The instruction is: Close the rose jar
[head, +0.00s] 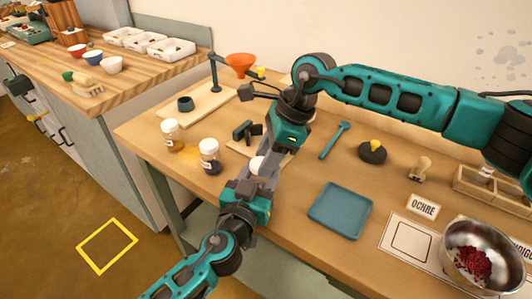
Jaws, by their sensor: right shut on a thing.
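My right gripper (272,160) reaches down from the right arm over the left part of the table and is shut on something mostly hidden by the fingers. A white, rounded lid-like piece (257,163) shows at the left side of the fingers; I cannot tell whether it sits on a jar. My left gripper (263,180) comes up from below and meets the right one there; its finger opening is hidden. The rose jar itself cannot be made out. Two other white-capped jars stand left, one with ochre contents (172,136) and one with dark blue contents (210,158).
A blue tray (341,210), teal spatula (335,140) and dark round pot with yellow knob (372,152) lie right of the grippers. A metal bowl (482,258) holds red pieces. A black object (243,132) is close by.

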